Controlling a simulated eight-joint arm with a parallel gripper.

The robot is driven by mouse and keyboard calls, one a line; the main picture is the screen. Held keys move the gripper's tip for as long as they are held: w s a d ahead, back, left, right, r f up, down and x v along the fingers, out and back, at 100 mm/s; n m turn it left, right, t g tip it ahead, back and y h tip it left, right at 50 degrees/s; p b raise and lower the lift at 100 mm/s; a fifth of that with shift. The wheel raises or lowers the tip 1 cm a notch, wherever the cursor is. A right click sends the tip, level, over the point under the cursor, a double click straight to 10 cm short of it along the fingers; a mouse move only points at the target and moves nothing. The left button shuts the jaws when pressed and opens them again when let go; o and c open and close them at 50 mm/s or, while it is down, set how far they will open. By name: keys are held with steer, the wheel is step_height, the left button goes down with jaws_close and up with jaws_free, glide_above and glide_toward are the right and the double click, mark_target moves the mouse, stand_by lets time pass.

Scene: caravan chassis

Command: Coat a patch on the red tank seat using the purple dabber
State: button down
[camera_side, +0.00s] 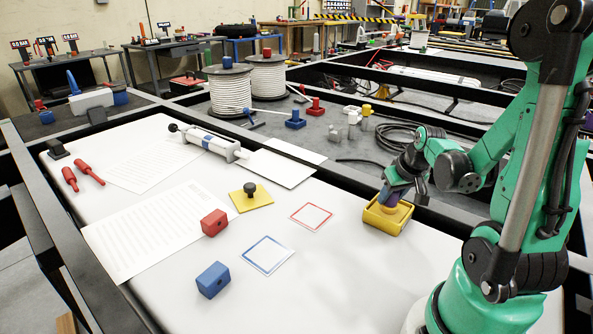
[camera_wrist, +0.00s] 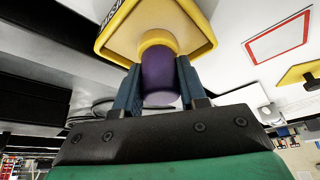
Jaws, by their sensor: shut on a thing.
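The purple dabber (camera_side: 391,199) stands over a shallow yellow tray (camera_side: 398,226) on the white work surface. In the wrist view the purple dabber (camera_wrist: 160,74) has a yellow lower end, which points down into the yellow tray (camera_wrist: 203,37); whether it touches the floor of the tray I cannot tell. My gripper (camera_side: 396,188) is shut on the dabber's purple body, with a blue-grey finger on each side. A red-outlined square (camera_side: 312,217), apparently the red tank seat, lies flat left of the tray. Its inside looks plain white. It also shows in the wrist view (camera_wrist: 278,38).
A blue-outlined square (camera_side: 267,255), a red block (camera_side: 214,223), a blue block (camera_side: 213,280) and a yellow plate with a black knob (camera_side: 251,197) lie further left. A dark frame rail (camera_side: 350,187) runs behind the tray. The surface between tray and red square is clear.

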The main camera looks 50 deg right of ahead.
stand_by(0.3)
steer(key=shift+r, duration=3.5)
steer(key=w+a+r+n+y, duration=0.1)
steer(key=w+a+r+n, duration=0.2)
steer(key=w+a, duration=0.4)
steer(key=w+a+r+n+y, duration=0.1)
steer(key=w+a+r+n, duration=0.2)
steer(key=w+a, duration=0.4)
steer(key=a+n, duration=0.1)
steer(key=a, duration=0.6)
steer(key=shift+a+r+t+y, duration=0.2)
steer(key=shift+r+t+y, duration=0.2)
